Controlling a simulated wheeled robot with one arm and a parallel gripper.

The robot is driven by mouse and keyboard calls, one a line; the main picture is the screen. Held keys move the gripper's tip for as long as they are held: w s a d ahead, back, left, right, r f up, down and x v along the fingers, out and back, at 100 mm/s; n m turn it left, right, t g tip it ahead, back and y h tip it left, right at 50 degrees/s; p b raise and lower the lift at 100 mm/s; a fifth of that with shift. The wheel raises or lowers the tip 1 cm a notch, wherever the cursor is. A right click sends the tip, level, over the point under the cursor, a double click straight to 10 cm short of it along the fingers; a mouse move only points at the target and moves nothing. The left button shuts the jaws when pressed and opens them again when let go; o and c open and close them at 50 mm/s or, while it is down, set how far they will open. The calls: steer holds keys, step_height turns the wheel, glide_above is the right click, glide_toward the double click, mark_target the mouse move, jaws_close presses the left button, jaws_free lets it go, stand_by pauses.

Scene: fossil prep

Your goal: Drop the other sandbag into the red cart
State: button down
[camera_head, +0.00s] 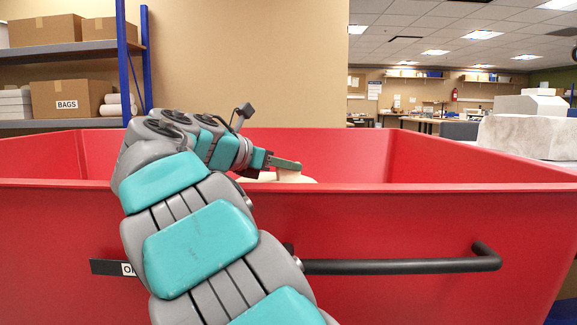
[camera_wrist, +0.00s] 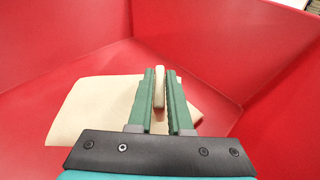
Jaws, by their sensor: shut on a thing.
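The red cart (camera_head: 400,220) fills the front of the head view, its open top facing up. Its red inner walls (camera_wrist: 225,40) also surround the wrist view. My gripper (camera_head: 298,166) is inside the cart's outline, just above the level of the front rim. In the wrist view my gripper (camera_wrist: 159,75) is shut on a narrow upright part of the pale beige sandbag (camera_wrist: 95,108). The sandbag's wide flat body spreads below the fingers. Its top (camera_head: 290,178) shows just above the front rim in the head view. The cart's floor under it is mostly hidden.
A black handle bar (camera_head: 400,266) sticks out from the cart's front. Shelves with cardboard boxes (camera_head: 66,98) stand at the back left. Pale blocks (camera_head: 525,137) lie on a surface at the right, beyond the cart.

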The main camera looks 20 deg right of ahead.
steer(key=shift+r, duration=0.15)
steer(key=c, duration=0.8)
jaws_free()
steer(key=shift+o, duration=0.2)
steer(key=shift+s+a+r+p, duration=0.1)
steer(key=shift+s+a+p, duration=0.05)
steer(key=shift+a+p, duration=0.2)
steer(key=p+v, duration=0.4)
steer(key=v, duration=0.7)
steer(key=shift+s, duration=0.15)
